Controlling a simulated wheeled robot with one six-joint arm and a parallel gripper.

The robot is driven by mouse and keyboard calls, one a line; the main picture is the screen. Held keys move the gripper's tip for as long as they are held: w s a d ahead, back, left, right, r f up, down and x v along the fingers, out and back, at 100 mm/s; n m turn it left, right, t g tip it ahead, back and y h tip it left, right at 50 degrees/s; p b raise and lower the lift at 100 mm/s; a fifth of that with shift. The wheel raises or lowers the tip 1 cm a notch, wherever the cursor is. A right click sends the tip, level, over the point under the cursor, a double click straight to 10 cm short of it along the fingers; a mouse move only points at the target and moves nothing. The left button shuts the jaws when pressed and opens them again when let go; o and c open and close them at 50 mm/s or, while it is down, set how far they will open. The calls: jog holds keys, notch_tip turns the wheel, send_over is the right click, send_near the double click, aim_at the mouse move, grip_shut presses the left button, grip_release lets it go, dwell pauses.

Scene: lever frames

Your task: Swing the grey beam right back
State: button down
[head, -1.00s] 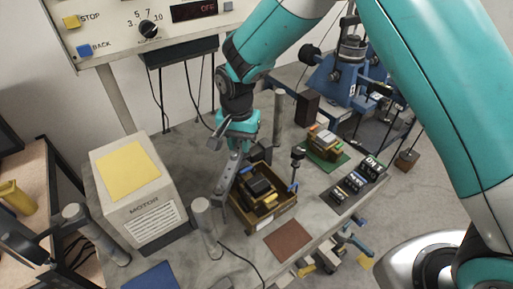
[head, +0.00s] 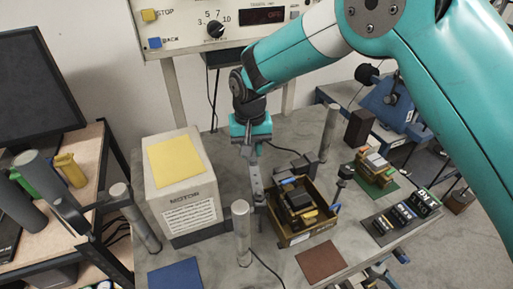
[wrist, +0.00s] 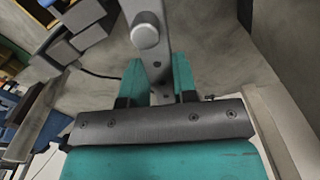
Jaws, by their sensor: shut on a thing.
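The grey beam (head: 257,184) is a narrow bar with holes along it. In the head view it runs from under my gripper (head: 252,149) down toward the near side, between the motor box and the brown tray. In the wrist view the beam (wrist: 164,60) passes up between the two teal fingers of my gripper (wrist: 160,88), with a pale round knob (wrist: 145,35) on it. My gripper is shut on the beam. The beam's near end is partly hidden by the tray and a post in the head view.
The motor box (head: 180,204) with a yellow top stands left of the beam. The filled brown tray (head: 300,238) is close on its right. A grey post (head: 241,225) stands in front, and another (head: 330,135) at back right. The control panel (head: 185,42) is behind.

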dwell(0.4)
jog(key=c, duration=0.9)
grip_release()
notch_tip(320, 180, up, 18)
jog(key=b, duration=0.4)
jog(key=shift+f, duration=0.25)
jog(key=s+d+r+n+y, duration=0.1)
jog(key=s+d+n, duration=0.2)
jog(key=s+d, duration=0.65)
jog(key=s+d+f+n+y, duration=0.1)
jog(key=s+d+f, duration=0.1)
jog(key=s, duration=0.7)
jog(key=s+d+f+n+y, duration=0.1)
jog(key=s+d+f+y, duration=0.1)
jog(key=s+d, duration=0.3)
jog(key=s+f, duration=0.1)
jog(key=s, duration=0.2)
jog(key=shift+s+b, duration=0.4)
